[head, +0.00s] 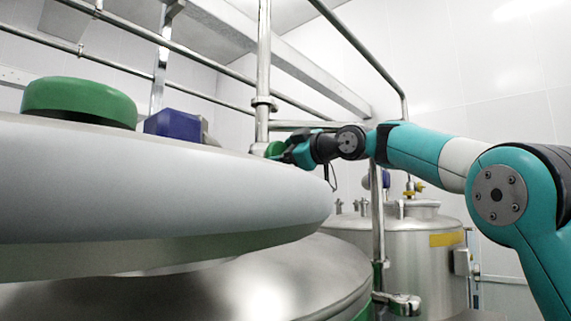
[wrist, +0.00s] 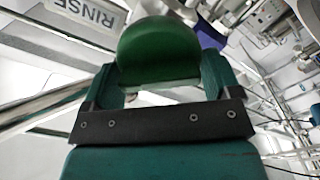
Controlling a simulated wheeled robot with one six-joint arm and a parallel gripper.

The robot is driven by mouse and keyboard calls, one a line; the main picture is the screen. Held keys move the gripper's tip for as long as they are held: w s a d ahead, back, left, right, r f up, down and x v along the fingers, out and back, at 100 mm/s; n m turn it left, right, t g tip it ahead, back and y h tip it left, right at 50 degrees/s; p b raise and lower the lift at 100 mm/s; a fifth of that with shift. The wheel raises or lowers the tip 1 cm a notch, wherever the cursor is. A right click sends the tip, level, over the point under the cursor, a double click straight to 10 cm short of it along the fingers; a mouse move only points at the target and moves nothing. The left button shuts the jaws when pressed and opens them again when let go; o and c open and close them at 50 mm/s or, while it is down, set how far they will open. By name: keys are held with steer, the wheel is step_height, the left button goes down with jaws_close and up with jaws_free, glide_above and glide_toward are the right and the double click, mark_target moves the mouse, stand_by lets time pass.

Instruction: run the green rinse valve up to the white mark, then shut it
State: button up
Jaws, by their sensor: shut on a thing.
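The green rinse valve (wrist: 158,50) is a rounded green knob at the top middle of the wrist view. My gripper (wrist: 160,82) has one teal finger on each side of it and is shut on it. In the head view my gripper (head: 287,152) reaches left to a small green piece of the valve (head: 274,149), beside a vertical steel pipe. A tilted white sign reading RINSE (wrist: 88,11) shows at the upper left of the wrist view. I cannot make out the white mark or how far the valve is turned.
A large rounded grey tank top (head: 150,180) fills the left of the head view, carrying a big green cap (head: 78,101) and a blue block (head: 174,124). A steel tank (head: 410,245) stands behind, below my arm. Steel pipes (head: 263,60) run near my gripper.

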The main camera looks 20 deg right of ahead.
steer(key=shift+f+n+b, duration=0.1)
steer(key=shift+n+b, duration=0.5)
steer(key=shift+n, duration=0.8)
steer(key=o, duration=0.7)
steer(key=shift+s, duration=0.1)
steer(key=shift+s+d+b, duration=0.2)
steer(key=shift+s+b, duration=0.05)
steer(key=shift+b, duration=0.1)
steer(key=b+v, duration=0.5)
steer(key=v, duration=1.1)
steer(key=shift+s+d+b, duration=0.15)
steer(key=shift+s+b, duration=0.1)
steer(key=shift+b, duration=0.05)
